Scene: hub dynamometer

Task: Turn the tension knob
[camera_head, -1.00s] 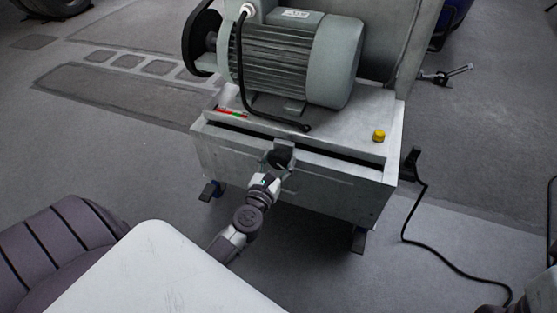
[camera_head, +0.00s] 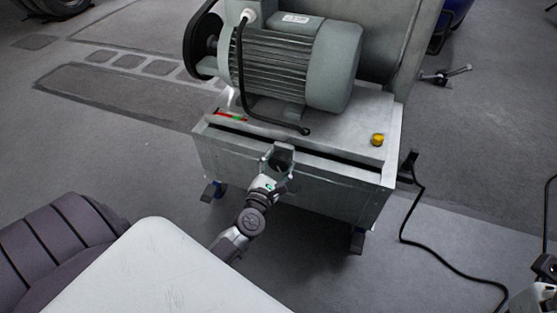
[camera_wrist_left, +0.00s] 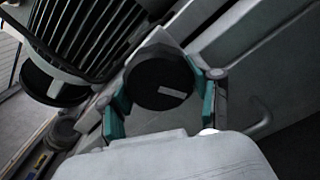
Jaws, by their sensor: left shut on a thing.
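The tension knob (camera_wrist_left: 158,80) is a round black knob with a short pale mark on its face, seen in the left wrist view. It sits on the front of the grey dynamometer cabinet (camera_head: 335,192). My left gripper (camera_head: 279,158) reaches the cabinet's front panel in the head view and mostly hides the knob there. In the left wrist view its teal-padded fingers stand on either side of the knob, and it is shut on it. My right gripper (camera_head: 541,282) shows only in part at the lower right edge of the head view; its jaws cannot be made out.
A grey finned motor (camera_head: 285,62) stands on the cabinet, with a black cable. A yellow button (camera_head: 377,140) and a red-green gauge strip (camera_head: 230,116) are on the cabinet top. A black cord (camera_head: 428,243) trails over the floor at the right.

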